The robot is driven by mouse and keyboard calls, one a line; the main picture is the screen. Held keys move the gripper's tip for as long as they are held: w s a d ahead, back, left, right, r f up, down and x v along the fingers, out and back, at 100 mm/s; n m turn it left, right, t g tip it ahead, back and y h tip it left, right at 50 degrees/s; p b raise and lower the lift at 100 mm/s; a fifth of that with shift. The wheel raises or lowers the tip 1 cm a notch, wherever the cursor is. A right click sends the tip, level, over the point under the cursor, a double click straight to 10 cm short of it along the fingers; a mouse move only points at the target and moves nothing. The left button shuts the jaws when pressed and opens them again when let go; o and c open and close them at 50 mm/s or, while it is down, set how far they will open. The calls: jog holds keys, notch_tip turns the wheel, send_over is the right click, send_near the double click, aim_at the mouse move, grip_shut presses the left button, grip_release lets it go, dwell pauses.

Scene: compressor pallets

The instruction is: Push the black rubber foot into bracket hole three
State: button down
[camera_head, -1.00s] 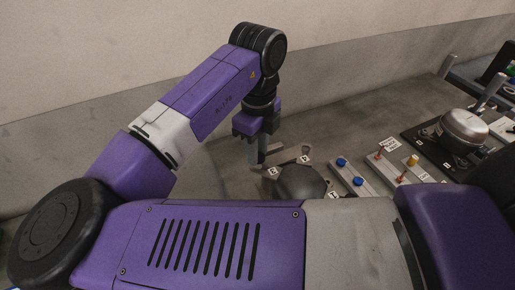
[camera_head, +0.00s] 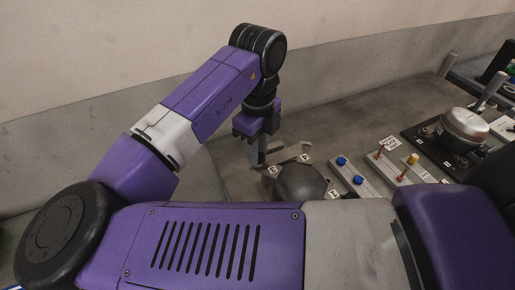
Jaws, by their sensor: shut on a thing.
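My gripper (camera_head: 258,156) points straight down at the left rear side of a dark domed compressor (camera_head: 303,182). Its jaws are shut; the black rubber foot between them is too small and dark to make out. A grey bracket (camera_head: 291,151) shows around the dome, with small white number tags at its corners. The fingertips are close to the bracket's left rear part, by one tag (camera_head: 272,170). I cannot tell whether they touch it. The tags are too small to read surely, so hole three is not clear. My own arm hides the front of the compressor.
The grey surface behind the gripper is clear up to the wall.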

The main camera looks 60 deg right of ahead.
jog(key=shift+f+b, duration=0.55)
jog(key=shift+f, duration=0.25)
jog(key=c, duration=1.1)
grip_release()
jog(key=shift+o, duration=0.2)
jog(key=shift+r, duration=0.1)
jog(key=shift+r+b, duration=0.35)
jog(key=shift+r, duration=3.5)
jog(key=shift+s, duration=0.1)
